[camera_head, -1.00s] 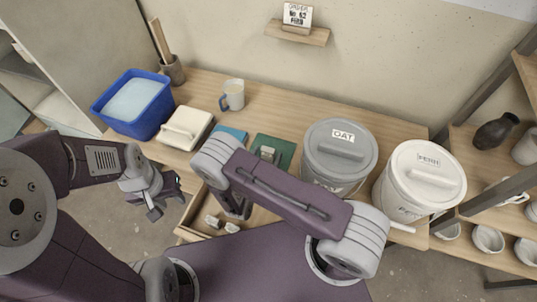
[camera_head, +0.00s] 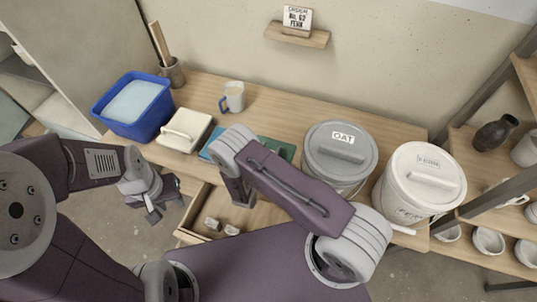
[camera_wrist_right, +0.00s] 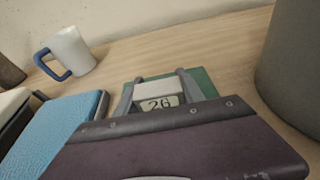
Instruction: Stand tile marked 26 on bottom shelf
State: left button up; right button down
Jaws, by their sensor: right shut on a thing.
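The tile marked 26 (camera_wrist_right: 160,103) is a small pale block with a dark number. In the right wrist view it stands between the two grey fingers of my right gripper (camera_wrist_right: 158,92), which is shut on it. A green board (camera_wrist_right: 205,82) shows just behind and beside it; I cannot tell whether the tile touches it. In the head view my right arm hides the tile and these fingertips. My left gripper (camera_head: 165,200) is empty and open, left of the drawer. A rack at the right has a lower shelf (camera_head: 465,222) with bowls.
A blue board (camera_head: 212,143) lies beside the green one. A grey bucket marked OAT (camera_head: 340,165) and a white bucket (camera_head: 422,185) stand to the right. A mug (camera_head: 234,95), butter-coloured box (camera_head: 185,128) and blue tub (camera_head: 133,115) stand left. An open drawer (camera_head: 190,228) holds small pieces.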

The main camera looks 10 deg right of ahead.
notch_tip(320, 180, up, 10)
jog(key=p, duration=0.1)
jog(key=shift+p, duration=0.3)
